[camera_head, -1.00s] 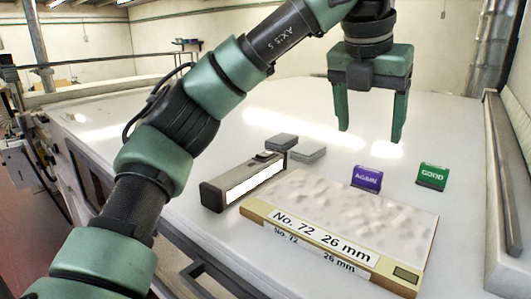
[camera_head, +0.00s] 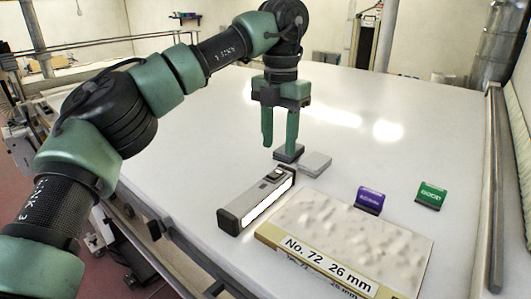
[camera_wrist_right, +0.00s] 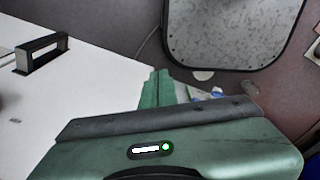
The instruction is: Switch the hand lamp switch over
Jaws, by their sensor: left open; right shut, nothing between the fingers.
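The hand lamp (camera_head: 256,199) lies on the white table, a long dark bar with a lit white strip along its side. Its switch (camera_head: 273,176) is a small dark piece on top, near the far end. My left gripper (camera_head: 279,143) points down, open and empty, above and just beyond that end of the lamp. Its right finger overlaps a dark grey block in the picture; I cannot tell whether they touch. My right gripper (camera_wrist_right: 160,88) shows in the right wrist view with its fingers together, pointing past the table's edge. It is not in the head view.
Two flat grey blocks (camera_head: 316,164) lie beyond the lamp. A textured panel (camera_head: 350,235) labelled "No. 72 26 mm" lies right of it. The table (camera_head: 400,130) is clear farther back.

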